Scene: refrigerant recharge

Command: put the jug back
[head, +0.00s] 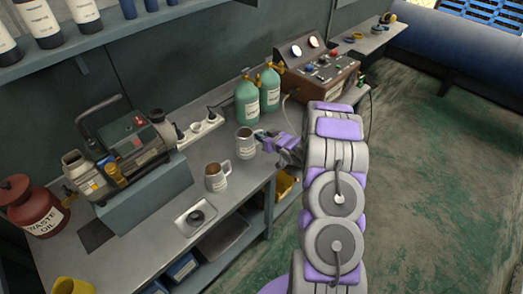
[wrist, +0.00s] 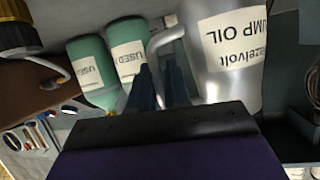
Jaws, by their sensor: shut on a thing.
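A grey metal jug (head: 245,142) with a white label stands upright over the back part of the bench; I cannot tell whether its base touches the top. In the wrist view the jug (wrist: 222,75) appears upside down, its label reading "PUMP OIL". My gripper (head: 268,141) reaches it from the right. In the wrist view the fingers of my gripper (wrist: 162,85) are closed on the jug's handle. A second grey jug (head: 216,179) with a brownish inside stands on the bench nearer the front, apart from my gripper.
Two green bottles (head: 258,97) stand behind the held jug. A power strip (head: 202,128) and a pump (head: 135,145) on a raised block are to the left. A small scale (head: 195,216) lies near the front edge. A control box (head: 318,72) stands at the back right.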

